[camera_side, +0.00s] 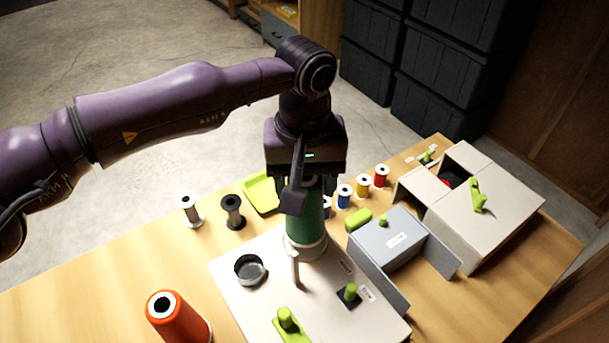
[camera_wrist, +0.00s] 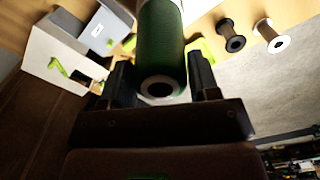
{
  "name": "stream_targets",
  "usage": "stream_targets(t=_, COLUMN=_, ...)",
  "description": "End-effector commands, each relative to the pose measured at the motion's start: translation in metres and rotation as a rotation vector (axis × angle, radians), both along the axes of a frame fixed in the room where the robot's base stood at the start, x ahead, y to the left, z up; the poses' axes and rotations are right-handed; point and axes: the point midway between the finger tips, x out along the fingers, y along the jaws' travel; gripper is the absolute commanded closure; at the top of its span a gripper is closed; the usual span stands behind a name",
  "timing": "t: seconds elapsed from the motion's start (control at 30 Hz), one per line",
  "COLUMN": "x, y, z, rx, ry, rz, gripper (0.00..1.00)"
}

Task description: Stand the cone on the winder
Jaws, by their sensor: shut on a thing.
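A green thread cone (camera_side: 312,225) stands upright above the pale winder board (camera_side: 232,300). My gripper (camera_side: 298,205) points down and is shut on the cone's upper part. In the side view one dark finger covers part of the cone. The wrist view shows the cone (camera_wrist: 162,45) between the two fingers, with its open end towards the camera. A pale round base (camera_side: 304,248) shows at the cone's foot, and I cannot tell whether the cone rests on the board or hangs just above it. A thin pale post (camera_side: 294,268) stands in front of the cone.
A black round dish (camera_side: 250,268) and green knobs (camera_side: 350,292) are on the board. An orange cone (camera_side: 177,318) stands at the front left. White (camera_side: 190,210) and black (camera_side: 232,212) spools and a green tray (camera_side: 262,192) are behind. Grey (camera_side: 392,243) and white (camera_side: 485,215) boxes stand right.

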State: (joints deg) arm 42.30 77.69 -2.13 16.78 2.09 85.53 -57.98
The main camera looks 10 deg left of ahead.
Motion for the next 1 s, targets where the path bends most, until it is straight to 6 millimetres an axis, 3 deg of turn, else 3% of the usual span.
stream_targets(t=0.37, x=0.000, y=-0.001, z=-0.001, rx=0.000, ry=0.000, rz=0.000, gripper=0.63)
stream_targets(t=1.0, x=0.000, y=-0.001, z=-0.025, rx=0.000, ry=0.000, rz=0.000, gripper=0.63)
